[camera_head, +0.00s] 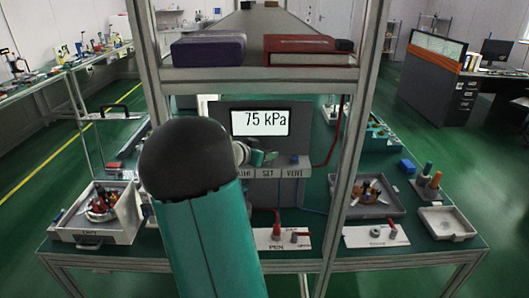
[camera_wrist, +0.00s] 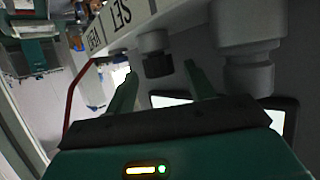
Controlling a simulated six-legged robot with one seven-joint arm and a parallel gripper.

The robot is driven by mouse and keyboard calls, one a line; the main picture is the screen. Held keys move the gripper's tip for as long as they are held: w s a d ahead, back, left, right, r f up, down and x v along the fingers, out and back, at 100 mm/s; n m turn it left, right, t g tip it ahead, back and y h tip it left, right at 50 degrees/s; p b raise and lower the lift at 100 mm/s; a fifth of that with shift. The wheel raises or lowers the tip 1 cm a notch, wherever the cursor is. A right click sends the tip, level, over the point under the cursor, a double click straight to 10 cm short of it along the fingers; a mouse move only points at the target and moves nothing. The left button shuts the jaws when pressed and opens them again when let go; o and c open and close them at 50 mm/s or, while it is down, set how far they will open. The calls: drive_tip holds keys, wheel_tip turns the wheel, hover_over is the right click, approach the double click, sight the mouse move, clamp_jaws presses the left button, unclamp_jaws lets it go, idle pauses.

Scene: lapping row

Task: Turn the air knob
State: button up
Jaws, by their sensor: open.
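A grey panel (camera_head: 222,118) behind the frame has a screen (camera_head: 260,122) reading "75 kPa". Below the screen is a white label strip (camera_head: 268,173) with "SET" and "VENT"; its left label is partly hidden by my arm. In the wrist view a dark knob (camera_wrist: 157,64) on a grey stem sits by "SET", and a larger grey knob (camera_wrist: 250,65) is to its right. I cannot tell which is the air knob. My gripper (camera_wrist: 160,82) is open, its teal fingers on either side of the dark knob's line, contact unclear. It also shows before the panel (camera_head: 262,157).
A shelf above holds a purple box (camera_head: 208,50) and a red box (camera_head: 309,50). Frame posts (camera_head: 350,150) stand either side of the panel. A red hose (camera_head: 335,140) runs right of it. Trays (camera_head: 372,198) and a red-handled valve (camera_head: 277,228) are on the green bench.

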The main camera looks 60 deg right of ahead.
drive_tip(key=v, duration=1.3)
drive_tip(key=shift+r, duration=0.15)
